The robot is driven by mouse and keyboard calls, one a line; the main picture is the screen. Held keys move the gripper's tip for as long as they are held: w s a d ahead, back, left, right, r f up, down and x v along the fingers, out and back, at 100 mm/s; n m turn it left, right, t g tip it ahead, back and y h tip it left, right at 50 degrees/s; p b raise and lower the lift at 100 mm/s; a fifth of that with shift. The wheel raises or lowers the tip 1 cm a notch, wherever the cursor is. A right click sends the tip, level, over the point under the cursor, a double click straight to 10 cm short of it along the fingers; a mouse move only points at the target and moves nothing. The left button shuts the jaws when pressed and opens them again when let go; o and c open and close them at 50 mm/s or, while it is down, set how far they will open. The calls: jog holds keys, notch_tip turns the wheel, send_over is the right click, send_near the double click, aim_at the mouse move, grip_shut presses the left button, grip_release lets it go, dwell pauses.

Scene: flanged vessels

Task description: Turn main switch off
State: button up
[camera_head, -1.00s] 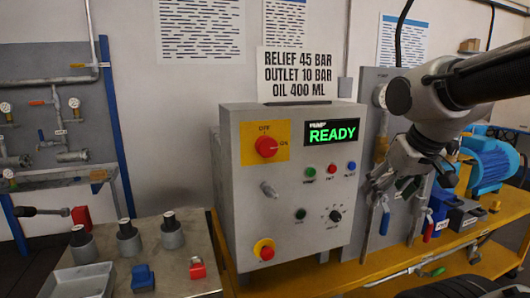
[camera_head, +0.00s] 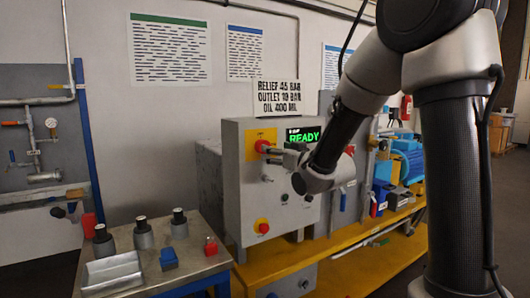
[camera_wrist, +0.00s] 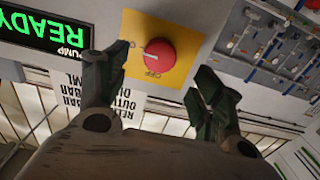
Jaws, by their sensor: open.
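The main switch is a round red knob (camera_head: 262,146) on a yellow plate (camera_head: 251,153) at the upper left of the grey control box's front. In the wrist view the knob (camera_wrist: 160,58) is seen rotated, with OFF lettering below it on the plate and a pale mark toward its left side, away from OFF. My gripper (camera_head: 272,155) is open and empty in front of the switch. In the wrist view its fingers (camera_wrist: 157,66) stand to either side of the knob; contact cannot be told. My gripper partly hides the panel below the display.
The green READY display (camera_head: 303,137) is close right of the switch. A side table (camera_head: 200,268) with several small fittings stands at left. A blue motor (camera_head: 407,160) is at right.

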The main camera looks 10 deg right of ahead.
jog(key=x, duration=0.7)
jog(key=shift+w+a, duration=0.1)
jog(key=shift+w, duration=0.2)
jog(key=c, duration=1)
